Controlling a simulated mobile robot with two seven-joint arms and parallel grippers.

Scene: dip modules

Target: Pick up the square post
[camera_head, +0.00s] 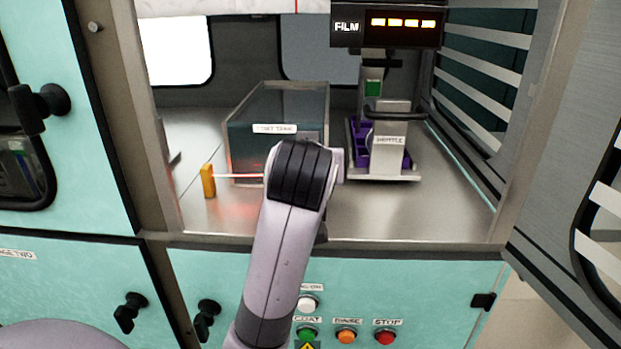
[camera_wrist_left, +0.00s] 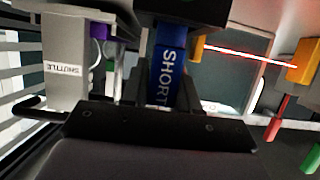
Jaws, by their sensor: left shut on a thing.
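A blue block-like post (camera_wrist_left: 167,72) labelled SHORT shows in the left wrist view, with flat faces. My left gripper (camera_wrist_left: 165,95) is shut on it, with dark fingers on both sides. Its upper end runs up behind a dark part at the top of that view. In the head view my left arm comes up from the bottom middle, and its wrist hides the gripper and the post. I cannot tell from there how high the post is held. My right gripper is in neither view.
A clear-walled tank (camera_head: 278,100) stands behind my wrist. A yellow sensor post (camera_head: 208,180) with a red beam stands left of it. The shuttle (camera_head: 389,150) with purple parts stands to the right, under the FILM display (camera_head: 386,25). Bare metal deck lies in front.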

